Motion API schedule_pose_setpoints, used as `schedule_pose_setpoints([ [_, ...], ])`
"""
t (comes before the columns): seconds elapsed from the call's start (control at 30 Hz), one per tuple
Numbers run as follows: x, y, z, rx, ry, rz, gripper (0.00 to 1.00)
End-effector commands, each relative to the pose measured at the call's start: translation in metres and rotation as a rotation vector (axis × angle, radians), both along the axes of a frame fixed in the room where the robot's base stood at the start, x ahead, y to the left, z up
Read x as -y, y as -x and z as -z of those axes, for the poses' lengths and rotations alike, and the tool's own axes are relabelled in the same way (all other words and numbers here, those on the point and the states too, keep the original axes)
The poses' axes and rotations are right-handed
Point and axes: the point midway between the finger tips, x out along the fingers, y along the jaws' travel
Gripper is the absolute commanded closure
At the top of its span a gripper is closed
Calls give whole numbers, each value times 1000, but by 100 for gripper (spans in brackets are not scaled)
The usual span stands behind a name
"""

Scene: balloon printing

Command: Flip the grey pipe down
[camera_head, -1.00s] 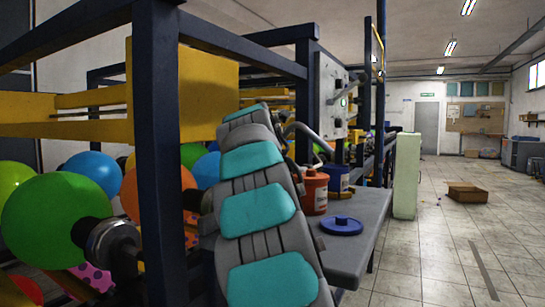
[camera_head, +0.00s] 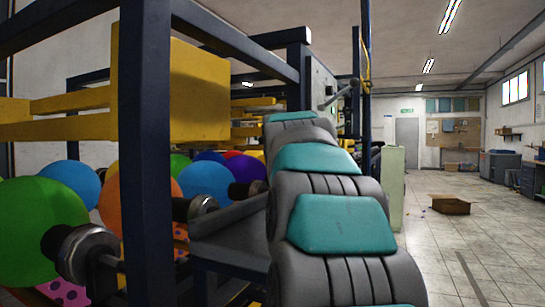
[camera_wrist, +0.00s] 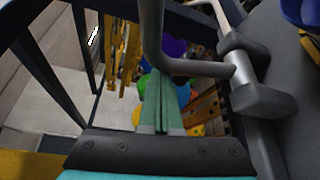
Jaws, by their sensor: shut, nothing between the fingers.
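The grey pipe (camera_wrist: 153,37) shows in the wrist view. It comes down from the top edge, bends, and runs right to a grey clamp-like mount (camera_wrist: 245,72). My gripper (camera_wrist: 162,78) points away from the wrist camera with its green fingers together and nothing between them. The fingertips appear just below the pipe's bend in the picture; I cannot tell whether they touch it.
A grey tabletop (camera_wrist: 298,105) lies right of the mount, with a blue container (camera_wrist: 302,14) at the top right corner. In the head view, a dark blue frame post (camera_head: 146,150) and balloons (camera_head: 207,183) stand left of my arm. Tiled floor (camera_head: 475,230) is open at right.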

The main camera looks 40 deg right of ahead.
Motion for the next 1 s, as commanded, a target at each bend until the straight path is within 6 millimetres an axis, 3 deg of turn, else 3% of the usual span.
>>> schedule_pose_setpoints([
  [0.4, 8, 20, -4, 218, -90, 1, 100],
  [1.0, 11, 25, -6, 265, -111, 1, 100],
])
